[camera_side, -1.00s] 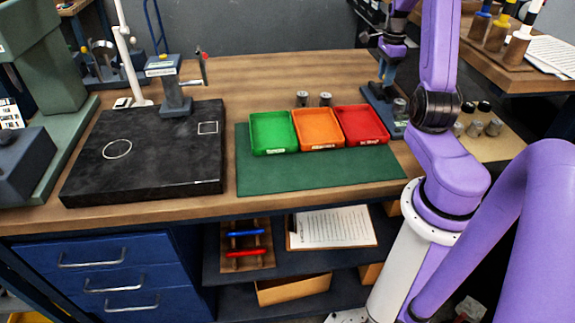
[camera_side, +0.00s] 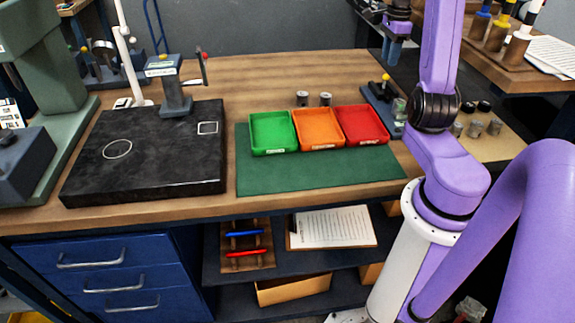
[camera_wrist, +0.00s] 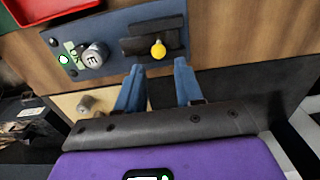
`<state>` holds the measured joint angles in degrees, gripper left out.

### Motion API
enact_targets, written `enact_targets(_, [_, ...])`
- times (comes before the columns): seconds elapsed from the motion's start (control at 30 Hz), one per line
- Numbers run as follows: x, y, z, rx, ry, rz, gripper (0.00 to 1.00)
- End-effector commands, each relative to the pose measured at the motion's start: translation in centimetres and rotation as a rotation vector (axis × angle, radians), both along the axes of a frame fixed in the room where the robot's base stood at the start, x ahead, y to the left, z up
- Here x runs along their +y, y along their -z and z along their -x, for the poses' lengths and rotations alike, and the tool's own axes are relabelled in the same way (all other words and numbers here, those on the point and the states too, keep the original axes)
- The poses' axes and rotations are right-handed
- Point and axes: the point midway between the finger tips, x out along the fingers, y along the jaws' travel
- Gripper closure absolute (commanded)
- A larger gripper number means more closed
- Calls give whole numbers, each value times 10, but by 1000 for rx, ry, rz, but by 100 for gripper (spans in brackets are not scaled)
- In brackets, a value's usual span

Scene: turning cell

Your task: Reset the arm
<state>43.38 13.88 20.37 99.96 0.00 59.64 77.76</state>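My gripper (camera_side: 394,50) hangs above a blue fixture (camera_side: 376,100) at the back right of the bench. In the wrist view my gripper (camera_wrist: 160,82) has its two blue fingers spread apart with nothing between them. A yellow knob (camera_side: 386,77) on the fixture stands below the fingers; in the wrist view the knob (camera_wrist: 158,50) lies just beyond the fingertips, apart from them. A grey metal cylinder (camera_wrist: 93,55) with a dark mark on its end sits in the fixture, beside a small green light (camera_wrist: 64,60).
Green (camera_side: 271,132), orange (camera_side: 318,128) and red (camera_side: 362,125) trays stand empty on a green mat (camera_side: 320,172). Two grey cylinders (camera_side: 302,98) stand behind them. A black stone plate (camera_side: 150,165) with a gauge stand (camera_side: 172,85) is at left. Several cylinders (camera_side: 475,128) stand at right.

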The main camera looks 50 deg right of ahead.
Motion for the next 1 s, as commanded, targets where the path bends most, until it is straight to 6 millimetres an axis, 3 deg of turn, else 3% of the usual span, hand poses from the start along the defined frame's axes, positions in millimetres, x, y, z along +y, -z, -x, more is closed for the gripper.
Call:
enact_targets(0.2, [0, -11, 0, 0, 0, 0, 64])
enact_targets(0.5, [0, -11, 0, 1, -1, -1, 64])
enact_targets(0.63, [9, -12, -9, -1, -54, 1, 64])
enact_targets(0.77, [39, -14, -33, -2, -224, 2, 64])
enact_targets(1.0, [129, -19, -77, -4, -695, 4, 64])
